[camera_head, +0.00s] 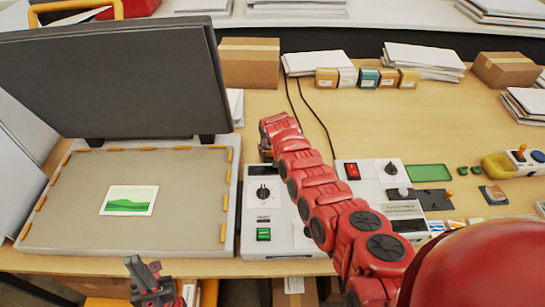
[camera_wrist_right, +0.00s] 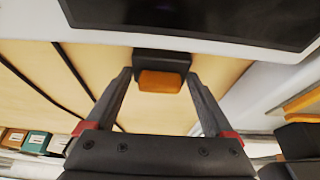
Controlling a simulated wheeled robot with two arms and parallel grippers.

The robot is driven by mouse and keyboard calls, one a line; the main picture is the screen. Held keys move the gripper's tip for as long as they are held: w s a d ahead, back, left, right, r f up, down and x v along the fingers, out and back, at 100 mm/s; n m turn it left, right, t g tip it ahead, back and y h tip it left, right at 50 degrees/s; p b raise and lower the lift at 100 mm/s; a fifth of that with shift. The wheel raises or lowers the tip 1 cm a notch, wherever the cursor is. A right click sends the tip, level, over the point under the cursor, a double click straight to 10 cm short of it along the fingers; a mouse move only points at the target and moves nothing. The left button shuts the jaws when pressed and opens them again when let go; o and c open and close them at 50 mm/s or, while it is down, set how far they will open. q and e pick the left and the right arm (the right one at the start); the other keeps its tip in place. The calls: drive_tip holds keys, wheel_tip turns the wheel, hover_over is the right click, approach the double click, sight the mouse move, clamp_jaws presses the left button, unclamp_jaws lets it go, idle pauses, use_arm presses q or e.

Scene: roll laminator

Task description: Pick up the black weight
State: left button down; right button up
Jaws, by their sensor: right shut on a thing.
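The black weight (camera_wrist_right: 165,63) is a dark block with an orange part on its near side. In the right wrist view it sits between the fingertips of my right gripper (camera_wrist_right: 158,82), which is shut on it. In the head view my right arm reaches to the machine's back edge; its gripper (camera_head: 268,142) is mostly hidden by the arm, and I cannot make out the weight there. My left gripper (camera_head: 145,268) is at the bottom, in front of the table edge, away from the weight; its jaw opening is unclear.
A press with a raised dark lid (camera_head: 110,80) stands at left, a green-striped card (camera_head: 130,200) on its bed. White control units (camera_head: 265,225) stand right of it. Cables, a cardboard box (camera_head: 250,62) and small boxes lie behind. A green tray (camera_head: 430,172) is at right.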

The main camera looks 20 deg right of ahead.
clamp_jaws()
drive_tip(key=shift+w+r, duration=0.1)
drive_tip(key=shift+r, duration=0.1)
